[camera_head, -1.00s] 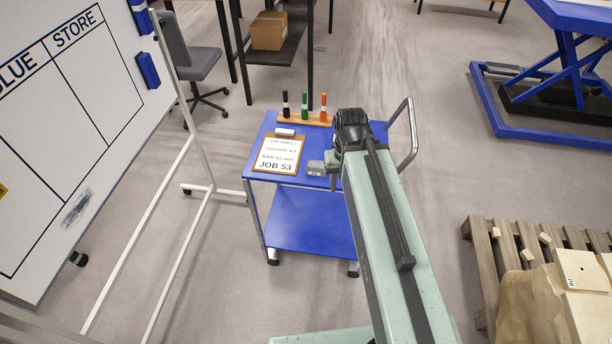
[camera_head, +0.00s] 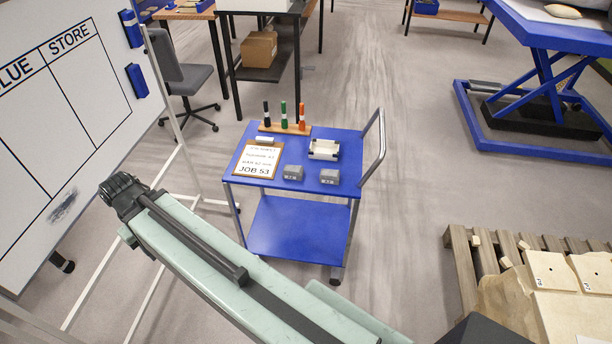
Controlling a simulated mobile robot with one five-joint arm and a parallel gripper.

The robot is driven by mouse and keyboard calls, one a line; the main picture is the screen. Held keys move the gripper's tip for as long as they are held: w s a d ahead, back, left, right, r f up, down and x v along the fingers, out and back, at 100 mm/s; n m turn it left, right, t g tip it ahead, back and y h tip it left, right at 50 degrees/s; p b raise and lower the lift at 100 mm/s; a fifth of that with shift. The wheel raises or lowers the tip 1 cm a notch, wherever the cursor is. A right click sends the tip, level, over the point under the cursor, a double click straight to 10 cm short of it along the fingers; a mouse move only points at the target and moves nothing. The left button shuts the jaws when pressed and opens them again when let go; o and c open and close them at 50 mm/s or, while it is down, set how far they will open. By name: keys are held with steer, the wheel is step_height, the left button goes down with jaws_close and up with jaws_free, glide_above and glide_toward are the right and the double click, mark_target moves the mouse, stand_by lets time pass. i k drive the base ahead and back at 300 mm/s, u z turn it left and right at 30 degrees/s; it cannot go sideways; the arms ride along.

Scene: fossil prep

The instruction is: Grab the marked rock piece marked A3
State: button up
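Two small grey rock pieces lie on the blue trolley's top (camera_head: 308,197), each with a label on its front too small to read. The left grey piece (camera_head: 293,173) is beside the clipboard; the right grey piece (camera_head: 330,177) is near the trolley's front right corner. I cannot tell which, if either, is marked A3. My green arm reaches up to the left, ending in a dark joint left of the trolley, in front of the whiteboard. My gripper's fingers do not show.
The trolley also carries a clipboard reading JOB 53 (camera_head: 259,159), a white tray (camera_head: 324,149) and a marker rack (camera_head: 284,128). A whiteboard (camera_head: 86,110) stands left. A wooden pallet (camera_head: 463,262) with pale labelled blocks (camera_head: 552,270) is at right. Floor right of the trolley is clear.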

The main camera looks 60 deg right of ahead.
mark_target(331, 177)
steer(key=u, duration=0.1)
steer(key=i, duration=1)
steer(key=z, duration=0.05)
